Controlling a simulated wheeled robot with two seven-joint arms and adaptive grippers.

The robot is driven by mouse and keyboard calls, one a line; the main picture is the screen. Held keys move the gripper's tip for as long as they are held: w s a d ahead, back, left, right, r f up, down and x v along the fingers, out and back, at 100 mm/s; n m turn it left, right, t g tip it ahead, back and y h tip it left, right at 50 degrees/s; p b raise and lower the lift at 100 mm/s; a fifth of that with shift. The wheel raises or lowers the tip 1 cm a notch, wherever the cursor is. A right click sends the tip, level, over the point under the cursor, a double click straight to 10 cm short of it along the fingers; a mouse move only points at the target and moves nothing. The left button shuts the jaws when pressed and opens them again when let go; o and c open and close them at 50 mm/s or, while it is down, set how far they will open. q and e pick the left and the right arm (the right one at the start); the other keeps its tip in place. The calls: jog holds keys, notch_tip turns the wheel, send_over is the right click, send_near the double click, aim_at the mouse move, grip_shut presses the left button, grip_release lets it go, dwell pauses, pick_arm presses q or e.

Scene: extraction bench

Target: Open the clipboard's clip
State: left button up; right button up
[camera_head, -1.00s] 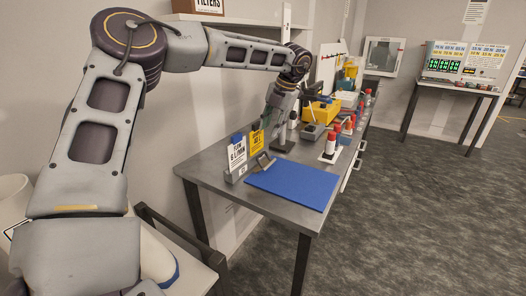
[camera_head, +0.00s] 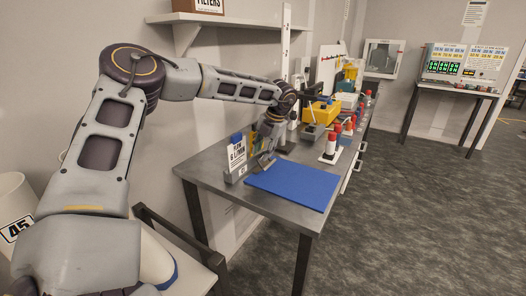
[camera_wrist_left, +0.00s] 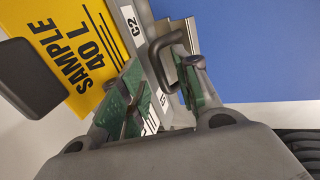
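The blue clipboard (camera_head: 293,185) lies flat on the bench; its blue surface fills the upper right of the left wrist view (camera_wrist_left: 265,50). A metal clip with a dark looped lever (camera_wrist_left: 156,48) sits at its left edge. My left gripper (camera_head: 266,160) is low over this edge and covers most of the clip in the head view. In the left wrist view, its green-padded fingers (camera_wrist_left: 158,75) are apart, with the lever loop reaching between them. I cannot tell whether either finger touches it. My right gripper is not in view.
A grey holder with a white flow card (camera_head: 237,155) and a yellow sample card (camera_wrist_left: 75,50) stands close beside the clip. Red-capped bottles (camera_head: 331,145) and a yellow bin (camera_head: 320,112) stand farther back. The bench's front left (camera_head: 215,170) is clear.

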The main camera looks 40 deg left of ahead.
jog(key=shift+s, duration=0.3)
pick_arm(q)
jog(key=shift+c, duration=0.5)
jog(key=c, duration=0.5)
grip_shut()
jog(key=shift+a, duration=0.15)
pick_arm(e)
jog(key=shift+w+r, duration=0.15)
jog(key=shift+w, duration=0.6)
pick_arm(q)
jog(key=shift+s+a+h, duration=0.1)
jog(key=shift+a+h, duration=0.35)
jog(key=shift+h, duration=0.45)
jog(key=shift+a+f+h+p, duration=0.2)
jog(key=shift+a+h+p, duration=0.15)
jog(key=shift+h, duration=0.15)
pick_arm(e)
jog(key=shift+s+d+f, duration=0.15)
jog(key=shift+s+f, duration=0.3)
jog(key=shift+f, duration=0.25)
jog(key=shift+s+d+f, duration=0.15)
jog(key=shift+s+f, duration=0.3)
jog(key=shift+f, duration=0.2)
pick_arm(q)
jog(key=shift+d, duration=0.1)
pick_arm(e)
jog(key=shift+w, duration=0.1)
